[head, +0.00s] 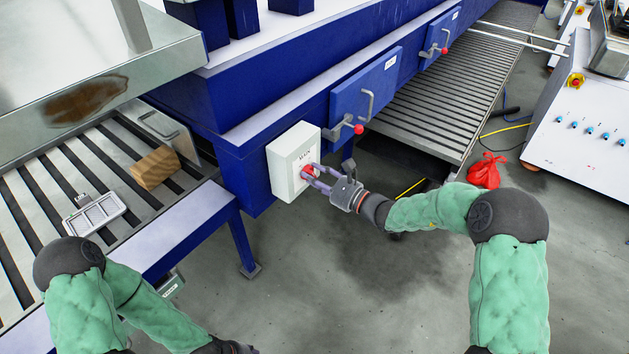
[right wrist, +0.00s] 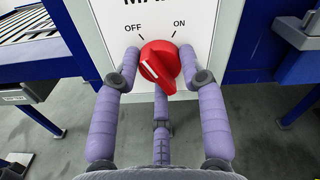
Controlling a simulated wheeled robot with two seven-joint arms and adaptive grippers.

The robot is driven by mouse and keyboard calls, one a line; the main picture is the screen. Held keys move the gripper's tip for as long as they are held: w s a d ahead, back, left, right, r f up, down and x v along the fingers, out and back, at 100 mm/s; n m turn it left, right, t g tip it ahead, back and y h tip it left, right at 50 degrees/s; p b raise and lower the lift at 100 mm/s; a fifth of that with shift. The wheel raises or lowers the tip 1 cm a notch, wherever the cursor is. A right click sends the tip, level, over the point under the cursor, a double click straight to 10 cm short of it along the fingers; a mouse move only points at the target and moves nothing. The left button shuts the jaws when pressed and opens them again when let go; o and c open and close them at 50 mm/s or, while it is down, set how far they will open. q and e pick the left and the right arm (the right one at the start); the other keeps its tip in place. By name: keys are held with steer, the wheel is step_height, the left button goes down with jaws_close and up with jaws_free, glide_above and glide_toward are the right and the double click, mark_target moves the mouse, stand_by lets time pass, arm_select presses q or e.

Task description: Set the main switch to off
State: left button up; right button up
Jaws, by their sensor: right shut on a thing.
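The main switch is a red rotary knob (right wrist: 160,66) on a white box (head: 283,150) on the blue machine's side. In the right wrist view, OFF is printed at its upper left and ON at its upper right. A white mark on the knob's left part slants up and left, toward the OFF side; its exact setting is hard to tell. My right gripper (head: 312,176) is shut on the knob, with a fingertip at its left and right sides and a third finger below. In the head view the fingers partly hide the knob. My left gripper is out of view.
Two blue panels (head: 365,88) with red-tipped levers (head: 358,129) stick out right of the box. A slatted conveyor (head: 455,80) lies beyond. Red cloth (head: 487,170) lies on the floor.

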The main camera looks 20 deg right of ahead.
steer(key=shift+s+f+n, duration=0.1)
steer(key=shift+f+n, duration=0.3)
steer(key=shift+f, duration=0.05)
steer(key=o, duration=1)
steer(key=shift+o, duration=0.7)
steer(key=shift+r, duration=0.2)
steer(key=shift+d, duration=0.15)
steer(key=v, duration=1.1)
steer(key=shift+s+d, duration=0.25)
steer(key=shift+s, duration=0.05)
